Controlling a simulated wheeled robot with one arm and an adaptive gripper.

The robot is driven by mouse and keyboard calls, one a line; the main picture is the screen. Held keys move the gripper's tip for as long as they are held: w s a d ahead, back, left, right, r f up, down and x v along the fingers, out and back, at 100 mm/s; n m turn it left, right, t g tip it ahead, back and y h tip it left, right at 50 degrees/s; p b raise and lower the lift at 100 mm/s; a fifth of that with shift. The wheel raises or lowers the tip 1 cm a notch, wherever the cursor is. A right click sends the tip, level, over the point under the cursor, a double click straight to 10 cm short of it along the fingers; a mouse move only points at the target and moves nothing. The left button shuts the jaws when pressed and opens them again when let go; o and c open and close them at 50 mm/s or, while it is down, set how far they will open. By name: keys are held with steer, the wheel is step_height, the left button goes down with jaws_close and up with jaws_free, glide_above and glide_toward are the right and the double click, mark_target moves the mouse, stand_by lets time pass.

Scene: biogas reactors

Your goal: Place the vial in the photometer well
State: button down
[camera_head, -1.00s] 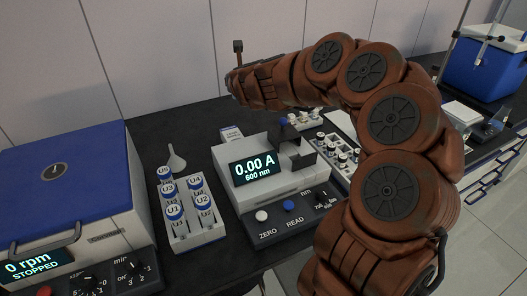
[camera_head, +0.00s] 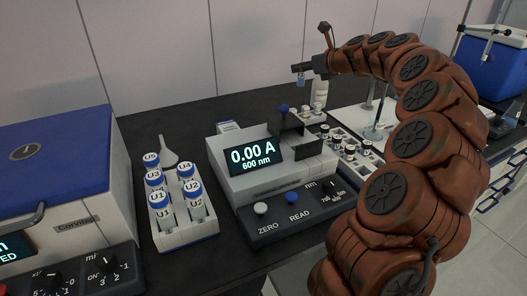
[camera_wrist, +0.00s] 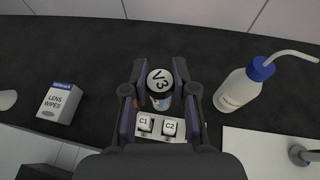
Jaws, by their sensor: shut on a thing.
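The vial (camera_wrist: 159,80), with a white top marked V3 and a dark cap, is upright between the fingers of my gripper (camera_wrist: 159,100). In the head view my gripper (camera_head: 300,69) is shut on the vial (camera_head: 301,79), holding it in the air behind the photometer. The photometer (camera_head: 270,165) is a white box reading 0.00 A, 600 nm. A dark block (camera_head: 300,140) and a blue knob stand at its right; the well opening cannot be made out from here.
A rack of U vials (camera_head: 182,225) and a centrifuge (camera_head: 50,170) stand to the left. A vial rack (camera_head: 352,150) is right of the photometer. In the wrist view, a white rack with C1 and C2 (camera_wrist: 158,127), lens wipes (camera_wrist: 60,103) and a wash bottle (camera_wrist: 240,88) surround my gripper.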

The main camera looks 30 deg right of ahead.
steer(key=s+d+f+n+y+b, duration=0.2)
steer(key=s+d+f+b, duration=0.1)
steer(key=s+d, duration=0.4)
steer(key=shift+s+a+f+b, duration=0.15)
steer(key=shift+a+f+b, duration=0.2)
steer(key=shift+f, duration=1.3)
steer(key=shift+s+a+f+b, duration=0.2)
steer(key=shift+f+b, duration=0.2)
steer(key=shift+f, duration=1.3)
steer(key=shift+s+a+f+b, duration=0.15)
steer(key=shift+a+f+b, duration=0.2)
steer(key=shift+f, duration=1.3)
steer(key=shift+d+f, duration=0.1)
steer(key=shift+d, duration=0.05)
steer(key=c, duration=0.9)
jaws_free()
steer(key=shift+f, duration=0.1)
